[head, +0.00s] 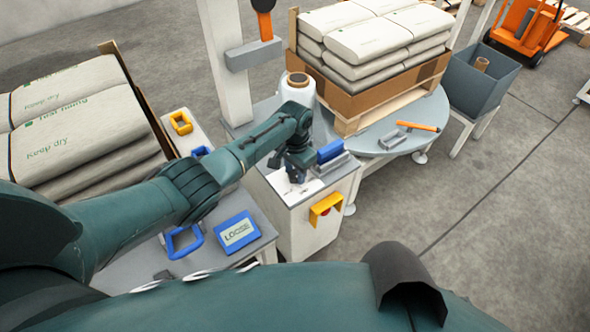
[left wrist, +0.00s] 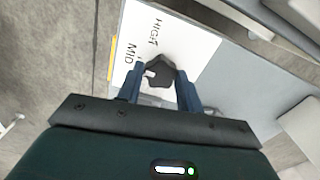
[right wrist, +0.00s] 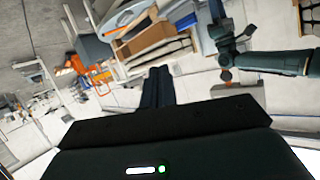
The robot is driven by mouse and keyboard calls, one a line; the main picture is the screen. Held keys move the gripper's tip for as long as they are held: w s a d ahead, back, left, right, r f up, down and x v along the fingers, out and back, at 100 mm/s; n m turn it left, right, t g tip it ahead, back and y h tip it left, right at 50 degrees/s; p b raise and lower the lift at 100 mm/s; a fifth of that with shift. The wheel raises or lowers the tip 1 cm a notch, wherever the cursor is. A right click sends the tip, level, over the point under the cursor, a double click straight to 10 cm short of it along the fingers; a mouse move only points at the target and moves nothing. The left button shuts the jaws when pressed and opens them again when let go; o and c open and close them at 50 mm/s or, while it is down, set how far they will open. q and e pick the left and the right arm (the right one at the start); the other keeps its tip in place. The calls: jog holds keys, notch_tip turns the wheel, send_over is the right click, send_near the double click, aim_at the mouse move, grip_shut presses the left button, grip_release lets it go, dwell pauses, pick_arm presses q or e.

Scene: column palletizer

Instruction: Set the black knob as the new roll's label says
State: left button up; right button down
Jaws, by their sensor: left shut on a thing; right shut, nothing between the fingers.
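The black knob (left wrist: 158,72) sits on a white panel (left wrist: 188,35) printed HIGH and MID; a small white mark on it faces the MID side. My left gripper (left wrist: 159,88) is shut on the knob, one finger on each side. In the head view my left gripper (head: 296,178) reaches down onto the white cabinet top (head: 283,190) and hides most of the knob. A white film roll (head: 297,92) with a brown core stands behind my left wrist; no label is readable on it. My right gripper (right wrist: 157,88) is shut and empty, away from the cabinet.
A blue-framed plate reading LOOSE (head: 238,232) lies on the grey table, beside a blue frame (head: 184,241). A yellow box with a red button (head: 326,209) is on the cabinet's front. A turntable (head: 425,122) bears stacked sacks. A grey bin (head: 485,85) holds a brown core.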

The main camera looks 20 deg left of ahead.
aim_at(295, 174)
pick_arm(q)
jog(key=o, duration=1)
jog(key=shift+r, duration=0.1)
notch_tip(295, 174, up, 13)
jog(key=p, duration=0.3)
jog(key=shift+p, duration=0.4)
